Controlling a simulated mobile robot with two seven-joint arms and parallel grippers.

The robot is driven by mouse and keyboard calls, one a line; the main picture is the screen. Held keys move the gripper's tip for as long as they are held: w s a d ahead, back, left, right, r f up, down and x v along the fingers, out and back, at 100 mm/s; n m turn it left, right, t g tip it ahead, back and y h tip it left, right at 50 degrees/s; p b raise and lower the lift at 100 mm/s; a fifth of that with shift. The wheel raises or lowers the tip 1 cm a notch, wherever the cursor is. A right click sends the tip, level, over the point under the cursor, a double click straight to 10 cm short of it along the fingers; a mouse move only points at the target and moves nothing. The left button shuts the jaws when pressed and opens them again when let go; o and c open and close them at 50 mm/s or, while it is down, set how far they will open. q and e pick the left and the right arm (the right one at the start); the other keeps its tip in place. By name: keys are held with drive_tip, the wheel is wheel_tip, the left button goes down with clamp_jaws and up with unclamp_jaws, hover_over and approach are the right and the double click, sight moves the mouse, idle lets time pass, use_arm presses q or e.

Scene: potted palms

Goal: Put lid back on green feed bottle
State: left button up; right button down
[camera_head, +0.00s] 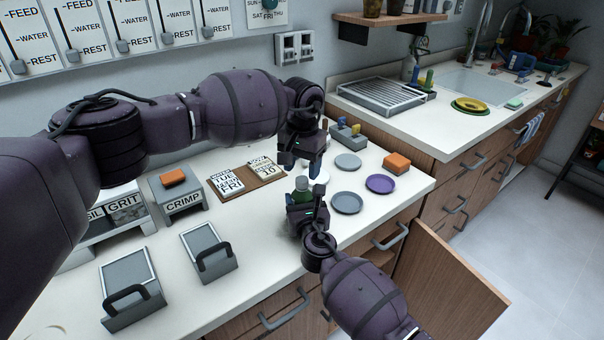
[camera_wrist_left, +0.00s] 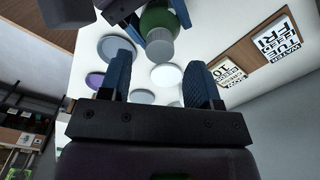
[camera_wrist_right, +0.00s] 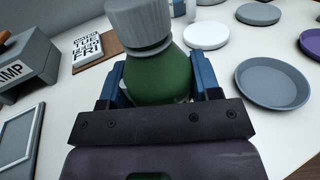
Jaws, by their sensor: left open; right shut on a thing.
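The green feed bottle (camera_wrist_right: 162,72) stands upright between the fingers of my right gripper (camera_wrist_right: 158,80), which is shut on it. A grey ribbed lid (camera_wrist_right: 140,24) sits on top of the bottle in the right wrist view; whether it is fully seated I cannot tell. In the head view the bottle (camera_head: 302,196) is partly hidden by my right gripper. My left gripper (camera_head: 314,164) is open and empty, just above and to the right of the bottle top. The left wrist view shows the grey lid (camera_wrist_left: 160,47) beyond its fingers, apart from them.
A white round disc (camera_wrist_right: 206,35), grey dishes (camera_head: 347,202) and a purple dish (camera_head: 380,184) lie close by on the counter. A calendar board (camera_head: 247,178) and the CRIMP box (camera_head: 178,200) are to the left. A cabinet door (camera_head: 450,285) hangs open below.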

use_arm(q)
drive_tip(key=shift+r, duration=0.8)
drive_tip(key=shift+c, duration=0.4)
